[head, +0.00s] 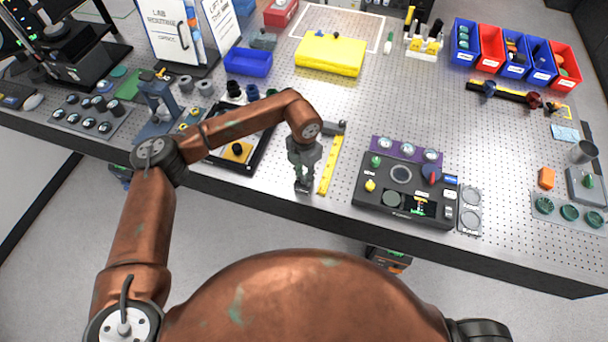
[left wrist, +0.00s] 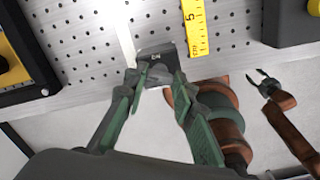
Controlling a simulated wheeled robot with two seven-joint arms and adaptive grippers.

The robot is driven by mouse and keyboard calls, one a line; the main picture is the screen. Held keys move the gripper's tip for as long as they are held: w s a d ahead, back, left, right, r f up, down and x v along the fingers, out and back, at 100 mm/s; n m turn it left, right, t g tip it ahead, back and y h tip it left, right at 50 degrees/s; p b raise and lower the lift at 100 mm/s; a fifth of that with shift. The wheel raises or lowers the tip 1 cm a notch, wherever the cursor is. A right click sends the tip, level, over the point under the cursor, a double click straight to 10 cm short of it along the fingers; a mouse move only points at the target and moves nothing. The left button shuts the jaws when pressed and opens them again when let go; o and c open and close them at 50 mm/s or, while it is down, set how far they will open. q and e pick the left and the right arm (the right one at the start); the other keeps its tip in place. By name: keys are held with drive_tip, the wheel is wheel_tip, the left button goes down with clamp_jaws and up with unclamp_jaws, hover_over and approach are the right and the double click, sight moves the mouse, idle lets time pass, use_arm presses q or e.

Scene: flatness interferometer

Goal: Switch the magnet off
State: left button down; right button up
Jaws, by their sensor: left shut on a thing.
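My left gripper (head: 303,182) reaches down at the front edge of the perforated bench. In the left wrist view my left gripper (left wrist: 158,78) has its green-and-grey fingers closed around the near part of a small dark grey block (left wrist: 155,52) with a faint light mark. I take this block for the magnet; its switch, and which way it is set, cannot be made out between the fingertips. In the head view the gripper mostly covers it. My right gripper (left wrist: 263,80) shows small at the right of the left wrist view, its dark prongs apart, empty.
A yellow ruler (head: 330,164) lies just right of the gripper. A dark control box (head: 405,190) with knobs stands farther right. A black-framed tray (head: 238,152) lies to the left. A yellow block (head: 330,54) and blue bin (head: 248,62) sit behind. The bench edge is close.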

sight(304, 177)
use_arm(q)
drive_tip(key=n, duration=0.5)
drive_tip(key=shift+r+n+b, duration=0.1)
drive_tip(key=shift+n+b, duration=0.2)
drive_tip(key=shift+b, duration=0.05)
idle(0.3)
idle(1.2)
drive_tip(key=c, duration=1.6)
unclamp_jaws()
wheel_tip(304, 177, up, 12)
